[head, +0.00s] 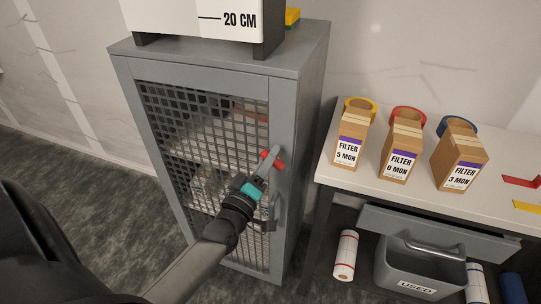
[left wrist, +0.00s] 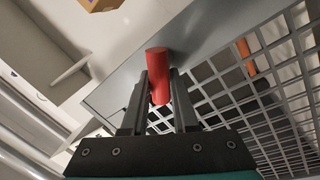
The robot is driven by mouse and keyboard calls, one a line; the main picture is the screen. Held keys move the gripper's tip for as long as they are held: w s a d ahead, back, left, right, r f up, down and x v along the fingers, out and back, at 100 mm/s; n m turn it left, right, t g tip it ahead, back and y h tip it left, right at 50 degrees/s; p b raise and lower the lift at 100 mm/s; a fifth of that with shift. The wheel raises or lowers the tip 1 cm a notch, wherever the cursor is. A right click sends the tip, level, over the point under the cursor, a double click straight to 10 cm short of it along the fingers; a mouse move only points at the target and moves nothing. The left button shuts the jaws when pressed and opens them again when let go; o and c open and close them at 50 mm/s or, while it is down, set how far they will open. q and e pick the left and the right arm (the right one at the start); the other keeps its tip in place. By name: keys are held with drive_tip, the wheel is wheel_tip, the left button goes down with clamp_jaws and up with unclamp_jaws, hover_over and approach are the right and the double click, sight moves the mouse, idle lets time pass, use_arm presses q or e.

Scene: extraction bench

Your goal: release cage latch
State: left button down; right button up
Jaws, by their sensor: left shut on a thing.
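The grey cage cabinet (head: 298,140) stands in the middle of the head view with its mesh door (head: 188,125) shut. The red cage latch (head: 279,165) sits near the door's right edge, about halfway up. My left gripper (head: 268,166) reaches it from the lower left and is shut on it. In the left wrist view the latch is a red cylinder (left wrist: 157,62) between the two dark fingers (left wrist: 160,92), with its end sticking out above them. Part of the latch is hidden by the fingers. My right gripper is not in view.
A grey door handle (head: 280,208) is just below the latch. A bench (head: 345,180) on the right carries several filter boxes (head: 400,152) and coloured rings. A grey "USED" bin (head: 415,268) and paper rolls (head: 345,255) are under it. Blurred items sit behind the mesh.

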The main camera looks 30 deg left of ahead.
use_arm(q)
drive_tip(key=n, duration=0.3)
drive_tip(key=n+y, duration=0.1)
drive_tip(key=shift+a+f, duration=0.15)
drive_tip(key=shift+f, duration=0.1)
drive_tip(key=shift+f+n+y, duration=0.2)
drive_tip(key=shift+n+y, duration=0.5)
drive_tip(key=shift+n, duration=1.5)
drive_tip(key=c, duration=0.7)
unclamp_jaws()
drive_tip(key=shift+s+f, duration=0.1)
drive_tip(key=v, duration=1.5)
drive_tip(key=shift+b, duration=0.4)
drive_tip(key=shift+f, duration=0.1)
